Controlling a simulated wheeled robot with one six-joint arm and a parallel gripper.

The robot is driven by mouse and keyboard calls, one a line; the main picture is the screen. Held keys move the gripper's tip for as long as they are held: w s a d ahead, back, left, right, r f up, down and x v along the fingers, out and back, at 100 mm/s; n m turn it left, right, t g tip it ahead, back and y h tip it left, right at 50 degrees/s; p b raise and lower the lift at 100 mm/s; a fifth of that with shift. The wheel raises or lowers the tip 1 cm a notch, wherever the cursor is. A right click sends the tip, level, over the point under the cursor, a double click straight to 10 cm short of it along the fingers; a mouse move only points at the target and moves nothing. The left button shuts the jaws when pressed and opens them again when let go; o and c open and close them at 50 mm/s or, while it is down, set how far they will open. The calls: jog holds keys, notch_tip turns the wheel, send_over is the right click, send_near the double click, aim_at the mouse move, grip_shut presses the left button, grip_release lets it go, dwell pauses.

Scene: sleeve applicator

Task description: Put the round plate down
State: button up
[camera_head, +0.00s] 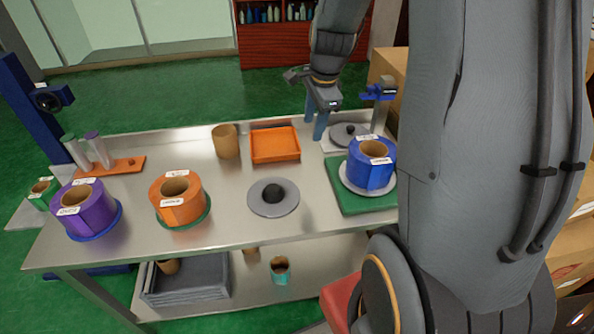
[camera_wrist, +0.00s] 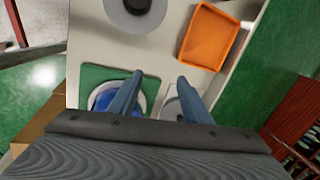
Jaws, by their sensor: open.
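One grey round plate (camera_head: 258,207) with a black knob lies flat on the metal table, in the middle; it also shows at the top of the wrist view (camera_wrist: 117,12). A second grey round plate (camera_head: 338,140) with a black knob lies on a pale base at the back right. I cannot tell which one the task means. My gripper (camera_head: 318,122) is open above the back right of the table, beside the second plate. In the wrist view its fingers (camera_wrist: 160,77) are spread with nothing held between them. The second plate is partly hidden there by a finger.
A blue roll (camera_head: 369,172) stands on a green mat (camera_head: 350,205) at right. An orange tray (camera_head: 275,145) and a brown cup (camera_head: 226,141) stand at the back. Orange (camera_head: 176,200) and purple (camera_head: 85,208) rolls stand at left. Bare table lies between the orange roll and the middle plate.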

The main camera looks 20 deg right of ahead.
jog(key=s+a+n+g, duration=0.1)
jog(key=s+a+n, duration=1.1)
jog(key=s+n, duration=0.4)
jog(key=n, duration=0.2)
jog(key=shift+s+a+r+n, duration=0.2)
jog(key=shift+s+r+n, duration=0.1)
jog(key=shift+s+n, duration=0.1)
jog(key=shift+w+f+g+b, duration=0.1)
jog(key=shift+f+g+b, duration=0.2)
jog(key=shift+f+b, duration=0.45)
